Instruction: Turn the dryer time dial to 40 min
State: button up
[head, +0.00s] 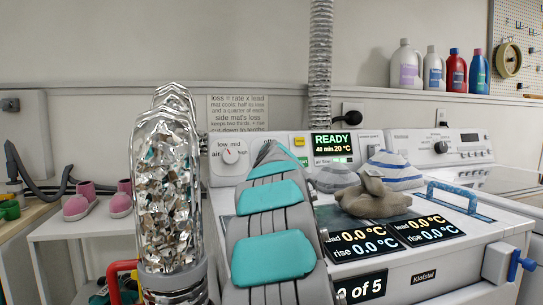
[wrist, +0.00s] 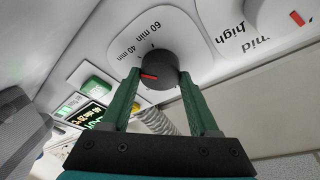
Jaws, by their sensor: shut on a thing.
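In the wrist view the dark round time dial (wrist: 158,68) sits on the white dryer panel, with a red pointer mark on its lower left side. The printed labels "40 min" and "60 min" (wrist: 150,38) stand above and left of it. My gripper (wrist: 158,76) has its two green fingers on either side of the dial, shut on it. In the head view the dryer display (head: 333,147) reads "READY" with what looks like "40 min 20 °C". My arm hides the time dial and gripper there.
A second dial (wrist: 270,18), marked mid and high, is close to the right of the time dial. A green button (wrist: 98,90) is to the left.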

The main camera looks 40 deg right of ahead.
jog(key=shift+m+g, duration=0.3)
jog(key=shift+m, duration=0.3)
jog(key=o, duration=1.4)
jog(key=shift+c, duration=0.2)
jog(key=f+b+v, duration=0.1)
jog(key=b+v, duration=0.1)
jog(key=v, duration=0.5)
jog(key=shift+s+a+r, duration=0.25)
jog(key=shift+s+r, duration=0.1)
jog(key=shift+r, duration=0.1)
